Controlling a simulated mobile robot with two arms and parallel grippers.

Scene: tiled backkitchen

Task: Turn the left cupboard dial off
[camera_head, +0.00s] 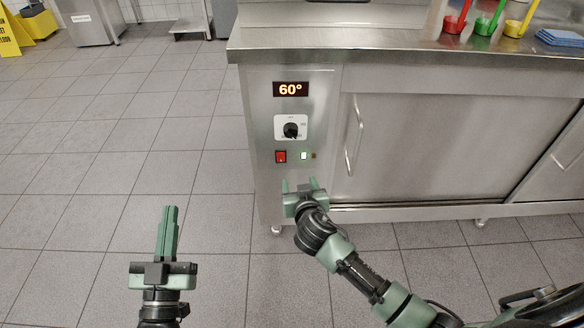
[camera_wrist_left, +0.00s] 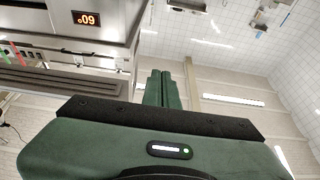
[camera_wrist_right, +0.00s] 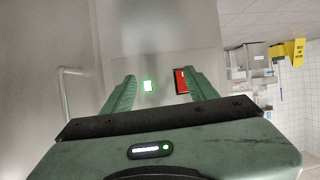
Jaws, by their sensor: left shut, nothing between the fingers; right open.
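The cupboard dial (camera_head: 290,130) is a black knob on a white plate on the steel cupboard's left front panel. Above it a display (camera_head: 290,89) reads 60°; it also shows upside down in the left wrist view (camera_wrist_left: 86,19). Below the dial are a red switch (camera_head: 281,156) and a lit green light (camera_head: 304,155). My right gripper (camera_head: 302,185) is open and empty, just below the switch and light. In the right wrist view its fingers (camera_wrist_right: 158,84) point at the panel near the green light and red switch. My left gripper (camera_head: 169,210) is shut and empty over the floor, left of the cupboard.
The steel cupboard has sliding doors (camera_head: 435,140) with vertical handles (camera_head: 353,135) right of the panel. Red, green and yellow ladles (camera_head: 484,25) and blue cloths (camera_head: 562,37) are on the countertop. Tiled floor (camera_head: 120,130) is free to the left. A yellow sign (camera_head: 12,35) stands far back.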

